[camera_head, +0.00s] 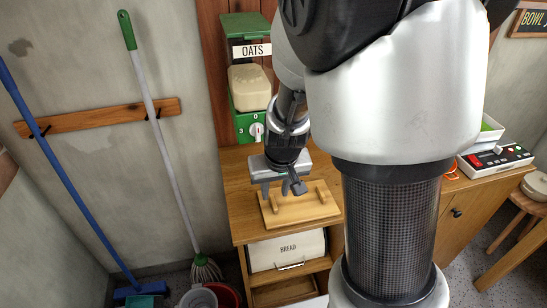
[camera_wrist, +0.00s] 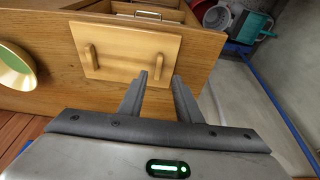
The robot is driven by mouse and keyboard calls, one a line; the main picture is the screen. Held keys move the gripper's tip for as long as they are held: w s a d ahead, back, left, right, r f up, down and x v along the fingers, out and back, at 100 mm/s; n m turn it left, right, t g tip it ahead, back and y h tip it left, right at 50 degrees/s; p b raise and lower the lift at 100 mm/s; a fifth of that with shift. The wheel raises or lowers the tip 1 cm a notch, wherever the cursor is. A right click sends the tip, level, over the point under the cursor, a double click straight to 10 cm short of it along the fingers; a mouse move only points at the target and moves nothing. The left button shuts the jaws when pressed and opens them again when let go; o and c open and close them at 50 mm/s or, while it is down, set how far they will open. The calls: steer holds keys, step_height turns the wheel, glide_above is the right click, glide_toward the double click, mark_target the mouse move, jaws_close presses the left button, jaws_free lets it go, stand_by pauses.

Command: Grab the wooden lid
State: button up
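The wooden lid (camera_head: 285,217) is a pale flat board with two upright wooden handles, lying on the wooden counter in the head view. It shows whole in the wrist view (camera_wrist: 125,52), one handle near each short side. My gripper (camera_head: 292,188) hangs over the counter beside and partly in front of the lid's back edge. In the wrist view my gripper (camera_wrist: 160,75) is open, its two fingers apart with nothing between them.
A bread box (camera_head: 286,250) sits below the counter top (camera_head: 242,215). A green oats dispenser (camera_head: 249,88) stands behind on the wall. A round bowl-like thing (camera_wrist: 14,70) lies left in the wrist view. A mop (camera_head: 160,130) and broom (camera_head: 70,185) lean at left.

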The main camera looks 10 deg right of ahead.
mark_target(273, 201)
steer(key=b+x, duration=0.1)
steer(key=x, duration=0.2)
steer(key=b+x, duration=0.1)
steer(key=x, duration=0.3)
steer(key=shift+w+d+b, duration=0.15)
steer(key=shift+w+b, duration=0.15)
steer(key=shift+b, duration=0.05)
steer(key=shift+c, duration=0.2)
jaws_close()
